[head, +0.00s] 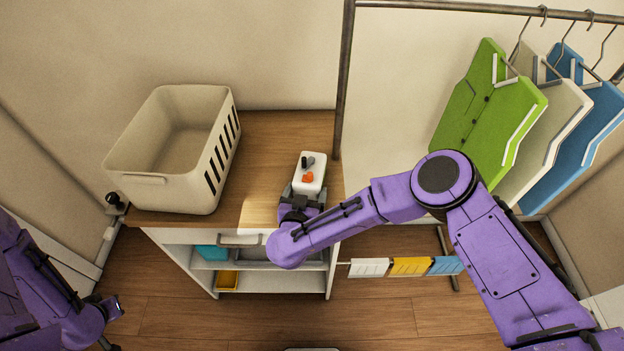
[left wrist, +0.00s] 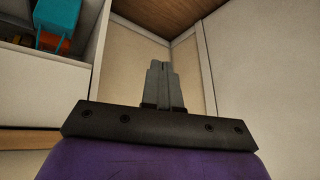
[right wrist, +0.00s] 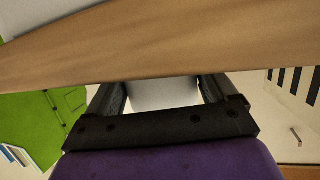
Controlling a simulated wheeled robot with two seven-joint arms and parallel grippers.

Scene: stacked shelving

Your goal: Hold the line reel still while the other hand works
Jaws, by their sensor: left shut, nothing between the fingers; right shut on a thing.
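The line reel, as I take it, is a white rounded block (head: 314,165) with an orange part and a dark part on top. It stands on the wooden top of the shelf unit, near its right end. My right gripper (head: 303,196) is shut on its near end. In the right wrist view the white body (right wrist: 162,94) sits between the two spread fingers; the rest of it is hidden there. My left gripper (head: 112,307) is low at the left, away from the reel. In the left wrist view its fingers (left wrist: 162,84) are together and empty.
A cream basket (head: 163,190) stands left on the wooden top (head: 262,135). A metal rack post (head: 345,80) rises behind the right end. Green, white and blue hanging pieces are at right.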

